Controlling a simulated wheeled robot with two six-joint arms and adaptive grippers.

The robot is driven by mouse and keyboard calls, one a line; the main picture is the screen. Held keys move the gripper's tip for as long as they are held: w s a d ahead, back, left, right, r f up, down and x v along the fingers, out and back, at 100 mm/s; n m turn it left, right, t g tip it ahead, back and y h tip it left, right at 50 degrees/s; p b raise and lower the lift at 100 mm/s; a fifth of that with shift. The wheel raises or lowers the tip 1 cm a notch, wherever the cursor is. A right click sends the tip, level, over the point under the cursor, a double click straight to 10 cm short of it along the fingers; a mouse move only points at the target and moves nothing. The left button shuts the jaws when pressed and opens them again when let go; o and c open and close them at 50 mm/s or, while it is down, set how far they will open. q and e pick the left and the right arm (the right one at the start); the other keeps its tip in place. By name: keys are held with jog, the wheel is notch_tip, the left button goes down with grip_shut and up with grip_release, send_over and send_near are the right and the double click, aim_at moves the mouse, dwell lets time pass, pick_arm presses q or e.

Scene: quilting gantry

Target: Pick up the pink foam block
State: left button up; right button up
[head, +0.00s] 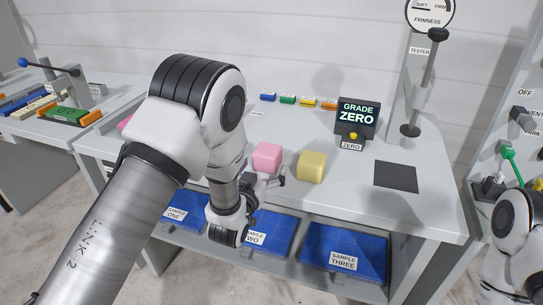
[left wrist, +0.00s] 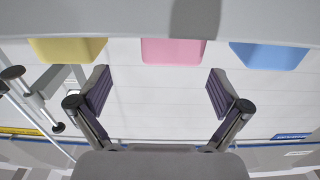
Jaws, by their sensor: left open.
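The pink foam block (head: 267,157) sits on the white bench top, left of the yellow block (head: 311,166). My left gripper (head: 264,183) is at the bench's front edge, just in front of the pink block, apart from it and partly hidden by my wrist. In the left wrist view, the open, empty fingers (left wrist: 160,92) point toward the pink block (left wrist: 173,50), which is roughly centred between them. There the yellow block (left wrist: 68,49) is at left and a blue block (left wrist: 270,56) at right. My right gripper is out of frame.
Blue trays (head: 345,252) stand on a shelf under the bench. A "GRADE ZERO" display (head: 357,117) and the firmness tester post (head: 424,85) stand behind and to the right. A dark pad (head: 396,177) lies right of the yellow block, with clear bench around it.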

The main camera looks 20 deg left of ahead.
aim_at(263, 158)
pick_arm(q)
jog(key=w, duration=0.2)
jog(key=w+a+p, duration=0.1)
jog(key=w, duration=0.2)
jog(key=shift+w+a, duration=0.1)
jog(key=shift+a, duration=0.1)
jog(key=shift+w+d+f, duration=0.1)
jog(key=shift+w+d, duration=0.15)
jog(key=shift+w, duration=0.05)
jog(key=shift+s+a, duration=0.1)
jog(key=shift+a, duration=0.05)
jog(key=c, duration=0.8)
jog(key=shift+o, duration=0.2)
